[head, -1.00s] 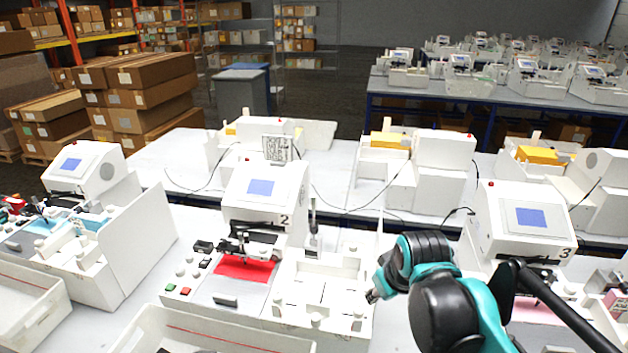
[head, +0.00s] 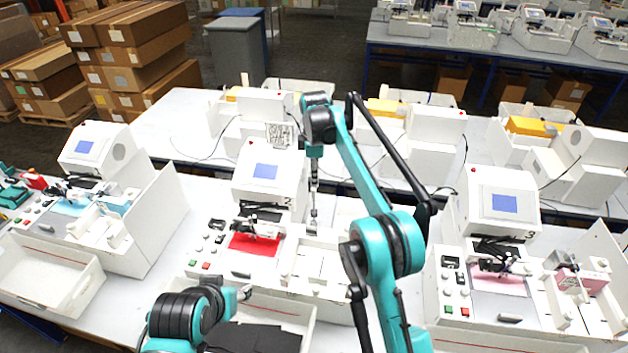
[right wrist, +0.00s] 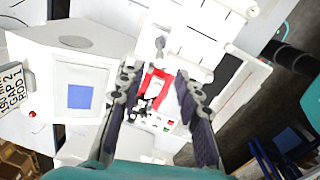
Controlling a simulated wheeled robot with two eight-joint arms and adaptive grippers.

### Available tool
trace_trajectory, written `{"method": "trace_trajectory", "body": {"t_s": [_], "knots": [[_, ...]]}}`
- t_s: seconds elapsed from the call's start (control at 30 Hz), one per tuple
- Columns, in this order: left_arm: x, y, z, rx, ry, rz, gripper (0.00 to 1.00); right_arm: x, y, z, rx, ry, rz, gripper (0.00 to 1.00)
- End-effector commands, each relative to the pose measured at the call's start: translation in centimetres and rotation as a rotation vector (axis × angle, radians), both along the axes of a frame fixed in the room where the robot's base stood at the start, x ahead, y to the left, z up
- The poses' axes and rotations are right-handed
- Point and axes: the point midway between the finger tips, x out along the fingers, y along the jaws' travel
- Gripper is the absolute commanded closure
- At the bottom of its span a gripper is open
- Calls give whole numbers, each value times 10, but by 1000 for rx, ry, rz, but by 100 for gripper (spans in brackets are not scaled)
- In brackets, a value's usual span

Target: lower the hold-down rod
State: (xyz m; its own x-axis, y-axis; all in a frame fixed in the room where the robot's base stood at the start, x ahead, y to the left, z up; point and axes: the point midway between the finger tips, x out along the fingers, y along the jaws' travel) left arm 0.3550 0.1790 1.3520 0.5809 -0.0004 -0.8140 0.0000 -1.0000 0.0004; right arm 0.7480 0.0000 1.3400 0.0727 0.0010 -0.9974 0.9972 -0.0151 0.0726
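The white plotter marked 2 (head: 268,175) has a blue screen and a red sheet (head: 254,244) under its pen carriage. A slim grey upright post, likely the hold-down rod (head: 312,222), stands right of the screen housing. Its top seems to show in the right wrist view as a grey knob (right wrist: 160,46). My right gripper (head: 313,185) points down over this post, seen edge-on. In the right wrist view its two dark fingers (right wrist: 158,72) are spread, with the knob just beyond their tips and nothing gripped. My left gripper (head: 245,293) is low at the plotter's front; its fingers are unclear.
Plotters with blue (head: 72,205) and pink sheets (head: 498,284) stand left and right. White bins (head: 50,275) line the front edge. My right arm covers part of plotter 2's right side.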

Motion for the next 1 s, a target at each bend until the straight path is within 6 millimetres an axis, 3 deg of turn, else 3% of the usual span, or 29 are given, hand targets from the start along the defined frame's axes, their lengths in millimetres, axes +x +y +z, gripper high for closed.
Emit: {"method": "trace_trajectory", "body": {"t_s": [0.17,0.6,0.93,0.97,1.0], "knots": [[0,0,3,0,0,0,54,3,3,-12,-3,6,19,66],[0,0,11,0,0,0,54,7,2,-74,-3,5,16,66],[0,0,11,0,0,0,54,7,2,-80,-2,5,16,66],[0,0,11,0,0,0,54,7,2,-80,-2,5,16,68],[0,0,11,0,0,0,54,7,2,-80,-2,5,16,79]]}}
